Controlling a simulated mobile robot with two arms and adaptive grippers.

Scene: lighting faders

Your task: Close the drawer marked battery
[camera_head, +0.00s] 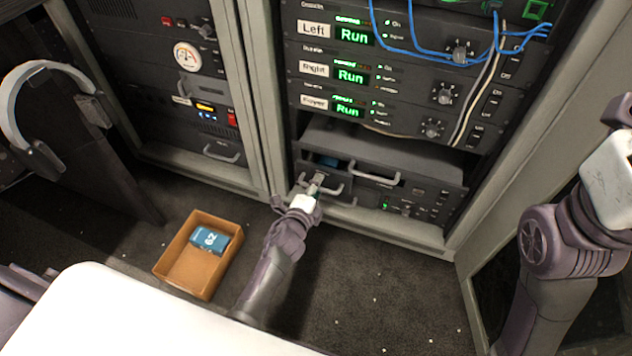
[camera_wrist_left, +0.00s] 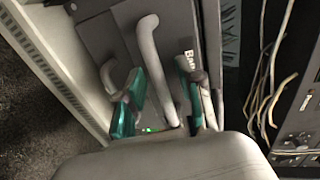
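The drawer with the battery label (camera_head: 342,176) is in the lower right rack, pulled partly out, with something blue (camera_head: 324,160) inside. In the left wrist view its grey front (camera_wrist_left: 108,32) carries a partly hidden label starting with "B" (camera_wrist_left: 188,57). Its curved handle (camera_wrist_left: 155,65) lies between the two green-padded fingers of my left gripper (camera_wrist_left: 160,100). The fingers stand apart, with gaps beside the handle. In the head view my left gripper (camera_head: 316,184) is at the drawer front. My right arm shows at the right edge, but its fingers are out of view.
Another drawer handle (camera_head: 375,176) is just right. Above are rack units with green "Run" displays (camera_head: 352,75) and hanging blue cables (camera_head: 430,52). An open cardboard box (camera_head: 190,278) holding a blue pack (camera_head: 211,239) stands on the floor to the left.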

